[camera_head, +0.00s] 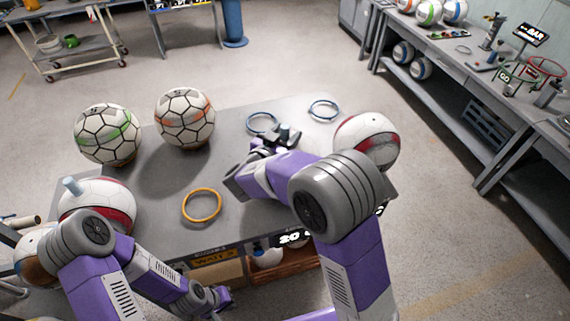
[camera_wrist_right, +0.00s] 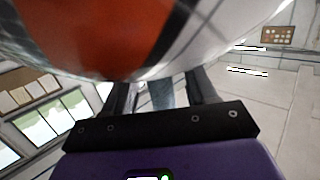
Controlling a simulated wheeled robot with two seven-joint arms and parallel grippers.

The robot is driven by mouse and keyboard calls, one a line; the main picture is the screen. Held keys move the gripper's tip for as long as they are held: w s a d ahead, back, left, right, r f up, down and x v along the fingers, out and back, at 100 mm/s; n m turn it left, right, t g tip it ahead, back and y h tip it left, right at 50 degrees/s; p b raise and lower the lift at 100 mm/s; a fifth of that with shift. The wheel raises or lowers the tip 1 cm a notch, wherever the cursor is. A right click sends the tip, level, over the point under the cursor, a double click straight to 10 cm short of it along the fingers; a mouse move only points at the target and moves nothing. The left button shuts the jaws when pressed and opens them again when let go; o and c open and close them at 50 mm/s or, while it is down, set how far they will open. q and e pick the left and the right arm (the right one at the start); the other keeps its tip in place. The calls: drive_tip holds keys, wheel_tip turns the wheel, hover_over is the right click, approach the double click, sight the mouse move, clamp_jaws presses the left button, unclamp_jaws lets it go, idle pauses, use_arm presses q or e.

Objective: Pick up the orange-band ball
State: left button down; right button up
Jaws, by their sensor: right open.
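The orange-band ball (camera_head: 185,118), white with black seams, rests on the grey table at its far left part, beside the green-band ball (camera_head: 108,134). My right gripper (camera_head: 285,137) is over the table to the right of it, near the blue rings, with a visible gap in the head view. In the right wrist view, a ball with an orange-red band (camera_wrist_right: 90,35) fills the top, close to the open fingers (camera_wrist_right: 162,95); I cannot tell which ball it is. My left gripper (camera_head: 207,300) is low at the table's front; its jaws are unclear.
Red-band balls stand at the table's right (camera_head: 367,131) and left (camera_head: 97,202), partly behind my arms. An orange ring (camera_head: 202,205) and two blue rings (camera_head: 262,123) (camera_head: 323,110) lie on the table (camera_head: 160,215). A workbench (camera_head: 450,70) is at the right.

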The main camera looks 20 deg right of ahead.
clamp_jaws()
idle(0.3)
drive_tip(key=shift+r, duration=0.1)
idle(1.0)
